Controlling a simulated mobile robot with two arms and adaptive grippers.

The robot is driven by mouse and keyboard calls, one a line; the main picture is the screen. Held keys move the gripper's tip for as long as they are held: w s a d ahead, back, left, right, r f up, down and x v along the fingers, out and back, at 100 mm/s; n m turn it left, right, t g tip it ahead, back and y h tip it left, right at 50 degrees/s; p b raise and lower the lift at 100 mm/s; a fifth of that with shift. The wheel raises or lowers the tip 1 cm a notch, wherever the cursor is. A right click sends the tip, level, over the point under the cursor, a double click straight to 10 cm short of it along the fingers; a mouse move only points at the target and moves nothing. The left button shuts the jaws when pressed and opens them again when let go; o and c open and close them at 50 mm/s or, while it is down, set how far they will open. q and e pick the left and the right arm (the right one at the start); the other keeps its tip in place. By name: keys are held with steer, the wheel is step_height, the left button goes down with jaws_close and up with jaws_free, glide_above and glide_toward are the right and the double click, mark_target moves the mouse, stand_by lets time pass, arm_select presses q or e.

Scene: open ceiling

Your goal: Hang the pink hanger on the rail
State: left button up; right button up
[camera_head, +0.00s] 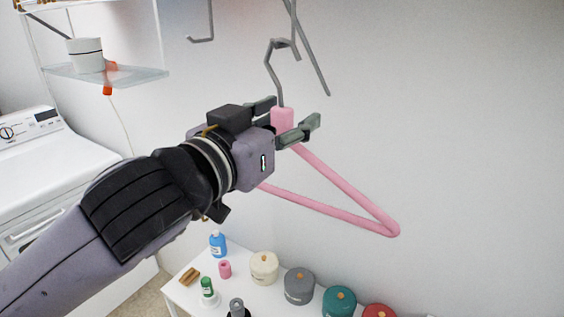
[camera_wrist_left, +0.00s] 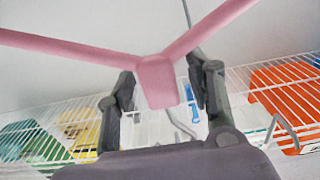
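The pink hanger (camera_head: 345,188) hangs with its triangle downward and its grey wire hook (camera_head: 270,68) upward. My left gripper (camera_head: 294,111) is at the hanger's pink neck, one finger on each side. In the left wrist view the neck (camera_wrist_left: 157,82) sits between the open fingers (camera_wrist_left: 160,88), with small gaps on both sides. The grey rail (camera_head: 314,62) slants down from the top edge in the head view. The hanger's hook top overlaps the rail's metalwork in the picture; I cannot tell whether it rests on it. My right gripper is out of view.
A white table (camera_head: 215,270) below bears bottles and several lidded jars (camera_head: 299,285). A white washing machine (camera_head: 45,185) stands at left under a clear shelf (camera_head: 125,76). A bent grey hook (camera_head: 204,38) hangs left of the rail. The wall at right is bare.

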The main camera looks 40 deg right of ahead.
arm_select(q)
jaws_close()
stand_by(0.4)
steer(key=shift+r, duration=0.1)
